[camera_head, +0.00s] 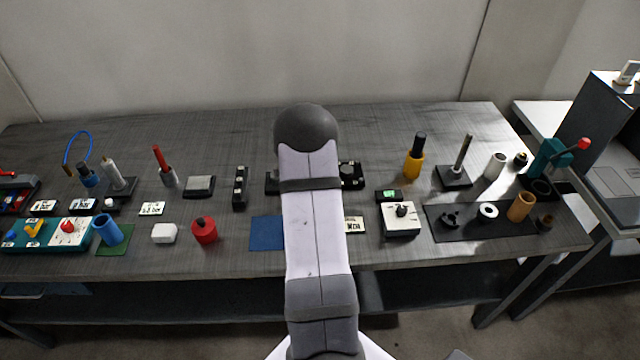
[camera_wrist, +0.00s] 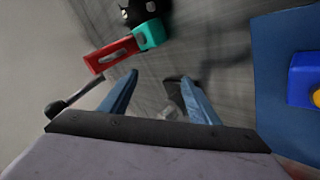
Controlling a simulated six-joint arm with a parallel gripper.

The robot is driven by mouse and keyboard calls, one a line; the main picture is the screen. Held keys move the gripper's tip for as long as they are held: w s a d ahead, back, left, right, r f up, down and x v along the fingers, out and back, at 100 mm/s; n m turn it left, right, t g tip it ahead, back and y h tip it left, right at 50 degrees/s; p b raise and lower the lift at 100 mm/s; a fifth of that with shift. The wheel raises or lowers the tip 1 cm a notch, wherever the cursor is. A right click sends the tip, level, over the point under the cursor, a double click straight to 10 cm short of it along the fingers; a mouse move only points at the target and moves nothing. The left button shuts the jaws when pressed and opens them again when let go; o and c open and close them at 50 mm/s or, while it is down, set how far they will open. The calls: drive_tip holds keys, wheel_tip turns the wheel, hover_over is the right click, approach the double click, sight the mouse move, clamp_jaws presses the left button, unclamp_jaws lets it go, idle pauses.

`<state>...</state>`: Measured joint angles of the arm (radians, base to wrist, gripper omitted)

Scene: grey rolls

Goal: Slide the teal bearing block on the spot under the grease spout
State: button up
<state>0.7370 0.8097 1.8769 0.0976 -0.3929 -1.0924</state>
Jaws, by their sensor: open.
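A small teal block (camera_wrist: 149,35) shows at the top of the wrist view, which looks like the bearing block. It sits against the end of a red slotted part (camera_wrist: 112,54). A black fitting (camera_wrist: 137,11) is just beyond it; I cannot tell whether this is the grease spout. The spot under the spout cannot be made out. My gripper (camera_wrist: 160,78) is open, and no block is between its fingers. The teal block lies beyond the fingertips, apart from them. In the head view my arm hides the gripper and this part of the bench.
A blue mat (camera_wrist: 268,75) carries a blue block (camera_wrist: 305,80) with a yellow part; the mat also shows in the head view (camera_head: 266,232). A red canister (camera_head: 204,231) stands left of it. A white box (camera_head: 400,220) and a black tray (camera_head: 470,228) lie right of my arm.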

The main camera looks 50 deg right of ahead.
drive_tip(key=m, duration=0.1)
drive_tip(key=s+m+h, duration=0.1)
drive_tip(key=m, duration=0.1)
drive_tip(key=shift+d+f, duration=0.15)
drive_tip(key=shift+f, duration=0.25)
drive_tip(key=m, duration=0.1)
drive_tip(key=s+m+h+b, duration=0.1)
drive_tip(key=m, duration=0.1)
drive_tip(key=shift+d+f+m+t, duration=0.15)
drive_tip(key=shift+d+m+t, duration=0.05)
drive_tip(key=shift+m+t, duration=0.1)
drive_tip(key=s+m, duration=0.1)
drive_tip(key=m+h, duration=0.1)
drive_tip(key=m, duration=0.1)
drive_tip(key=shift+s+d, duration=0.1)
drive_tip(key=shift+s, duration=0.25)
drive_tip(key=s+m+h, duration=0.1)
drive_tip(key=m, duration=0.1)
drive_tip(key=s+m, duration=0.1)
drive_tip(key=m, duration=0.1)
drive_tip(key=shift+s+r+h+b, duration=0.1)
drive_tip(key=shift+r+h+b, duration=0.3)
drive_tip(key=shift+d, duration=0.15)
drive_tip(key=shift+p+x, duration=0.95)
drive_tip(key=shift+x, duration=2.65)
